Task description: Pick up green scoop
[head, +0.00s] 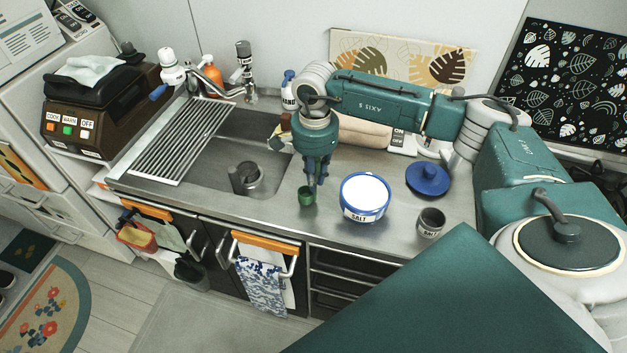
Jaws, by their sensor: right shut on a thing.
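The green scoop (306,197) is a small green cup shape at the counter's front, just right of the sink. My right gripper (315,181) points down over it from above. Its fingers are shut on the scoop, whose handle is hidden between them. I cannot tell whether the scoop's bottom touches the counter. My left gripper is not in the head view.
A white and blue SALT tub (365,216) stands close right of the scoop. A small grey cup (431,223) and a blue lid (428,179) are farther right. The sink (222,166) with a drying rack (182,140) lies left. The counter's front edge is near.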

